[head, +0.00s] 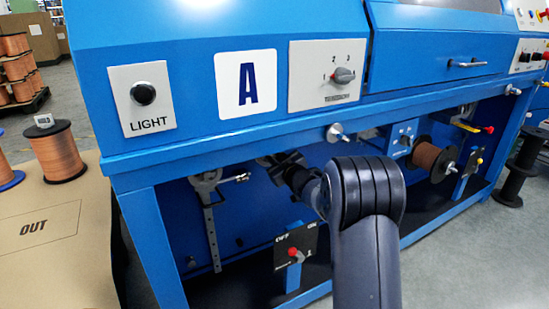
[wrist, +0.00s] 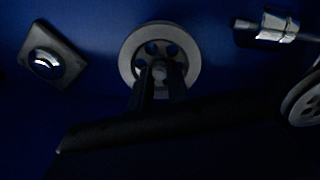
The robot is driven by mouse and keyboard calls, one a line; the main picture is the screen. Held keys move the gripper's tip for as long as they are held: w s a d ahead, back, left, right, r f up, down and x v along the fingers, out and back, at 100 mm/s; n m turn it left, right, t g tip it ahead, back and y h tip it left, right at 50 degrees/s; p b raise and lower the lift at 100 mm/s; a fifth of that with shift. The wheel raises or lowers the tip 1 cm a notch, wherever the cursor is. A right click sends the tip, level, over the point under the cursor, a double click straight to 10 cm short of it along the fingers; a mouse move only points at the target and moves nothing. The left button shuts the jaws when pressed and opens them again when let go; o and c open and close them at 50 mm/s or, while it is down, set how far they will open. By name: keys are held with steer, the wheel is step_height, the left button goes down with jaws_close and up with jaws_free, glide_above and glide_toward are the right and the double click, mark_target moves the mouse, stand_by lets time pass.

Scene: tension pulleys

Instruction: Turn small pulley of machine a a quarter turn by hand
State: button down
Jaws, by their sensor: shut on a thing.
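Machine A is the blue machine with the "A" plate (head: 246,84) on its front. A round grey pulley (wrist: 185,43) with several holes in its disc shows in the middle of the wrist view, against the dark blue back wall. The two dark fingers of my gripper (wrist: 160,82) reach up to the pulley's centre and are shut on its hub. In the head view my gripper (head: 286,168) is under the machine's front rail, and the pulley is hidden there behind my wrist and arm.
A second pulley (wrist: 303,102) is cut off at the wrist view's right edge. A metal cylinder (wrist: 275,27) and a square fitting (wrist: 52,62) sit nearby. A slotted bracket (head: 209,220), a red-knob panel (head: 294,252) and a copper spool (head: 430,158) flank my arm.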

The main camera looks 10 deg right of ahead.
steer(key=shift+r+p, duration=0.1)
steer(key=shift+p, duration=0.3)
steer(key=m+p, duration=0.8)
steer(key=m, duration=0.4)
steer(key=m+p, duration=0.8)
steer(key=m, duration=0.4)
steer(key=shift+d+f, duration=0.1)
steer(key=shift+f, duration=0.1)
steer(key=shift+m, duration=0.5)
steer(key=c, duration=1.3)
jaws_free()
steer(key=shift+c, duration=0.2)
